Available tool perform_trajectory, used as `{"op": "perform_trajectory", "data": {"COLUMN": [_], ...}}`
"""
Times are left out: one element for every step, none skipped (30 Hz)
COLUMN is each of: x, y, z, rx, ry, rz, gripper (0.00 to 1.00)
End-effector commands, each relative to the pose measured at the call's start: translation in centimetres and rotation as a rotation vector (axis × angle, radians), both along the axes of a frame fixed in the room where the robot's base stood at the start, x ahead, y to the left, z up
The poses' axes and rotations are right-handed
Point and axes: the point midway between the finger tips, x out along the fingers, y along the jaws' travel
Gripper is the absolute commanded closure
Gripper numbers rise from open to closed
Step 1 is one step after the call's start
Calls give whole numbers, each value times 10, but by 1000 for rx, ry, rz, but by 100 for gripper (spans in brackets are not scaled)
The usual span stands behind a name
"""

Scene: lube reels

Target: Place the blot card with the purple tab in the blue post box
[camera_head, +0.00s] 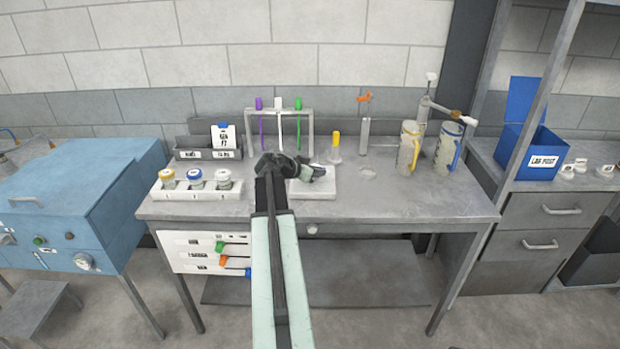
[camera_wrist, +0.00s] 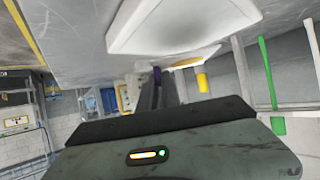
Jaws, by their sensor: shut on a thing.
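My gripper (camera_head: 300,170) is low over the white block (camera_head: 318,188) at the middle of the bench. In the wrist view its dark fingers (camera_wrist: 160,92) are shut, with a small purple piece (camera_wrist: 157,75) at their tips. This fits the purple tab of the blot card; the rest of the card is hidden or too small to make out. The blue post box (camera_head: 530,155) stands with its lid up on the right-hand counter, well away from my gripper. It carries a white "LAB POST" label.
Another card (camera_head: 224,138), with a blue tab, stands in a grey holder (camera_head: 190,154). Jars sit in a white tray (camera_head: 187,194). A grey post (camera_head: 530,95) rises before the box.

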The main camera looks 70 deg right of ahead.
Motion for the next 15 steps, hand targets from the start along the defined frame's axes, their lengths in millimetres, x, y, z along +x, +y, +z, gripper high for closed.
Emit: {"op": "perform_trajectory", "data": {"x": [1,1,1,2,2,3,4,4,3,1,0,-1,-2,-2,-1], "y": [-2,-3,-2,-2,-4,-7,-11,-15,-16,-15,-15,-15,-15,-15,-15], "z": [0,0,0,0,0,-1,-1,-2,-13,-21,-28,-35,-39,-41,-41], "rx": [0,0,0,0,0,0,0,0,0,0,0,0,0,0,0], "ry": [0,0,0,0,0,-1,0,0,-1,-1,0,-1,0,-1,-1], "rz": [0,1,1,2,2,2,1,1,0,-3,-4,-5,-6,-5,-5], "gripper": [100,100,100,100,100,100,100,100,100,100,100,100,100,100,100]}}
